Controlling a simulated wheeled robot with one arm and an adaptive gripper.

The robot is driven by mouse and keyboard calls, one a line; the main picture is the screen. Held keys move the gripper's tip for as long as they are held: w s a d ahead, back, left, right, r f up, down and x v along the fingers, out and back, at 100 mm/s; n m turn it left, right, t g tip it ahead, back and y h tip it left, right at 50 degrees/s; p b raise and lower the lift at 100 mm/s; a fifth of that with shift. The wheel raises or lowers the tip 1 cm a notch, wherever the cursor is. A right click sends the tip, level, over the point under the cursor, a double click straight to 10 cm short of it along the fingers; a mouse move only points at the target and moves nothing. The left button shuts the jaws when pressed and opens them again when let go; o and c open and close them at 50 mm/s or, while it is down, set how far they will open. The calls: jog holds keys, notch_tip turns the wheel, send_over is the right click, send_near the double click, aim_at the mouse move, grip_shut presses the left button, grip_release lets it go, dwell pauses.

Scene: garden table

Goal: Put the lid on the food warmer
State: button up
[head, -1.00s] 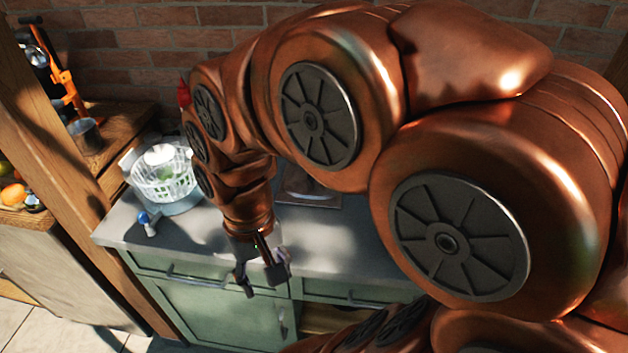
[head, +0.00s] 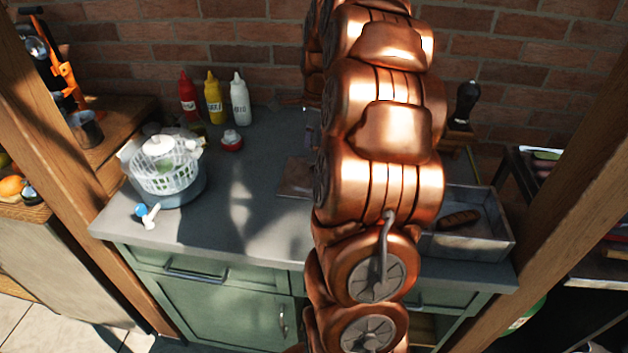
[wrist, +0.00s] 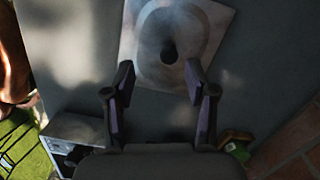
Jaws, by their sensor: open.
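A flat, squarish metal lid (wrist: 212,25) with a dark round knob (wrist: 168,52) lies on the counter in the wrist view. My gripper (wrist: 159,72) is open and empty, its two fingers apart on either side, just short of the knob in the picture. In the head view my arm hides the gripper and most of the lid; the lid's left part (head: 296,178) shows beside the arm. An open metal box (head: 490,236), which looks like the food warmer, stands on the counter right of my arm, with a brown bread or sausage (head: 459,218) inside. My arm covers its left side.
A salad spinner (head: 165,180) and a small blue-and-white tool (head: 148,214) stand at left. Red (head: 188,98), yellow (head: 214,98) and white bottles (head: 240,100) line the brick wall. A dark-handled thing (head: 466,103) stands behind the box. The counter left of the lid is clear.

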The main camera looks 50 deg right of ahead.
aim_at(314, 168)
jog(key=shift+s+d+f+m, duration=0.1)
jog(key=shift+d+f+m, duration=0.15)
jog(key=shift+d, duration=0.25)
jog(key=shift+d+f+m, duration=0.15)
jog(key=shift+d+m, duration=0.2)
jog(key=shift+d, duration=0.15)
jog(key=shift+w+a+f+p, duration=0.2)
jog(key=shift+f+p, duration=0.55)
jog(key=shift+f, duration=1.15)
jog(key=shift+w+a+f+p, duration=0.15)
jog(key=shift+f+p, duration=0.55)
jog(key=shift+f, duration=1.2)
jog(key=shift+d, duration=0.1)
grip_shut()
